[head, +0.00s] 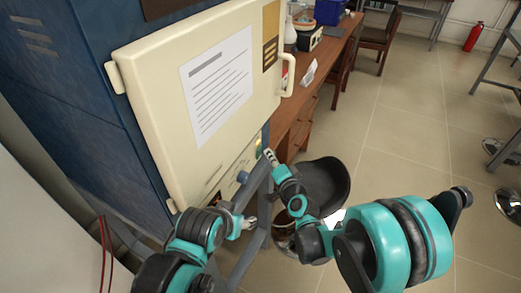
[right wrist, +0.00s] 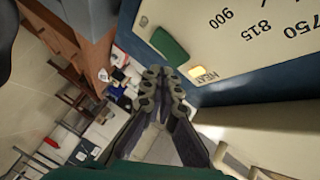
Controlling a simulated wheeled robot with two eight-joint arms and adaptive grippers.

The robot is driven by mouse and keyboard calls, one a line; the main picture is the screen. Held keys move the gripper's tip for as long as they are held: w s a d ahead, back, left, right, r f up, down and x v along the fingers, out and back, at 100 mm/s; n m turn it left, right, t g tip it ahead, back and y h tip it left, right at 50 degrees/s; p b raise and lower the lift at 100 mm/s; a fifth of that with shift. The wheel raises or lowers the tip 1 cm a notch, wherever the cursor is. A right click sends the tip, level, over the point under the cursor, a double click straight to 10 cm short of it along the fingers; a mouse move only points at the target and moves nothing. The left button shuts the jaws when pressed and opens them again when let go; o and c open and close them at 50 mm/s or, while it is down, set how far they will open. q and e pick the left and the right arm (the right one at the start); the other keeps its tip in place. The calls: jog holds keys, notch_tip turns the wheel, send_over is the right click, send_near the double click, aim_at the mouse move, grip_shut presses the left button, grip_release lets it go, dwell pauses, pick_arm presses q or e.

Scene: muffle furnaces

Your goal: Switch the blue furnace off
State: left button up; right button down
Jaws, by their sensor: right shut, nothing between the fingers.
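The blue furnace (head: 85,95) stands at the left in the head view, its cream door (head: 150,75) closed, with a control panel below. In the right wrist view the cream panel (right wrist: 235,45) shows temperature numbers, a green switch (right wrist: 168,46) and a bright yellow lamp (right wrist: 200,73) marked HEAT. My right gripper (head: 270,156) is shut and empty at the panel's right end. In the right wrist view its fingertips (right wrist: 161,76) are just below the switch and lamp; I cannot tell whether they touch. My left gripper (head: 249,222) is low before the furnace, its fingers too small to read.
A wooden desk (head: 318,75) with bottles and a blue box (head: 329,11) runs behind the furnace's right side. A black stool (head: 325,185) stands close beyond my right arm. A furnace stand leg crosses near both grippers. Open tiled floor (head: 410,120) lies to the right.

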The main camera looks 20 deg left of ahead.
jog(key=shift+a, duration=0.1)
dwell(0.4)
jog(key=shift+a, duration=0.35)
jog(key=shift+w+a+r, duration=0.1)
jog(key=shift+w+a, duration=0.05)
jog(key=shift+a, duration=0.15)
dwell(0.6)
jog(key=shift+d, duration=0.1)
jog(key=shift+d+b, duration=0.4)
jog(key=shift+d, duration=0.3)
jog(key=d, duration=0.1)
jog(key=s+d+b, duration=0.1)
jog(key=d, duration=0.2)
jog(key=shift+s+d+f, duration=0.15)
jog(key=shift+d+f, duration=0.25)
dwell(0.3)
